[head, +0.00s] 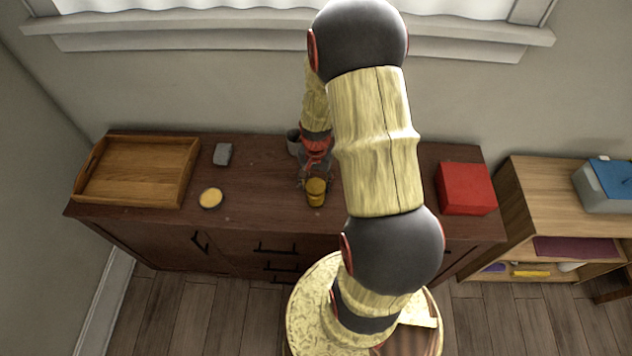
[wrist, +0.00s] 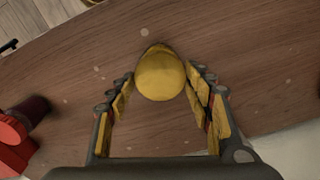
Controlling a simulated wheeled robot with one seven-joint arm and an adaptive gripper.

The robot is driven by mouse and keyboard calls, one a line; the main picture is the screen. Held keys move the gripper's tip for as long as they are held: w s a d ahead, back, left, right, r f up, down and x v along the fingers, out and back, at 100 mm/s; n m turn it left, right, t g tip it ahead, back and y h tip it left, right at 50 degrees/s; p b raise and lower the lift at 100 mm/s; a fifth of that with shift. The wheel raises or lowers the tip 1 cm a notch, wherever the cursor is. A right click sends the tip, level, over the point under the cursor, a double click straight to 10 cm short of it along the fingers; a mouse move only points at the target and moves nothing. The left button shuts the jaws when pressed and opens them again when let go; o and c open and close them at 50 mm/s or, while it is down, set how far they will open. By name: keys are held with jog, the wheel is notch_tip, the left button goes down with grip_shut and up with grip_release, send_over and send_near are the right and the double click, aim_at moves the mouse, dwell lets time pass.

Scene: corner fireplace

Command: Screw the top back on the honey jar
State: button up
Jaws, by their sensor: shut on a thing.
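The honey jar (head: 316,200) is a small amber jar standing on the dark wooden cabinet, near its front edge. Its round yellow top (wrist: 160,77) sits over the jar, and a darker amber edge of the jar shows just beyond it in the wrist view. My gripper (head: 315,177) reaches down over the jar from behind. In the wrist view its fingertips (wrist: 160,80) are on both sides of the yellow top, shut on it. The top looks level; I cannot tell whether its thread is engaged.
On the cabinet (head: 255,205) are a wooden tray (head: 140,172), a grey block (head: 223,154), a round pale-yellow dish (head: 211,198), a grey cup (head: 293,142) and a red box (head: 466,188). A dark round thing (wrist: 30,110) shows left in the wrist view. Space left of the jar is clear.

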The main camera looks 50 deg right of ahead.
jog(key=shift+f, duration=0.1)
jog(key=shift+m, duration=1.6)
jog(key=shift+m, duration=1.5)
jog(key=m, duration=0.3)
jog(key=shift+p, duration=0.35)
jog(key=o, duration=1.3)
jog(key=o, duration=0.4)
jog(key=shift+c, duration=0.2)
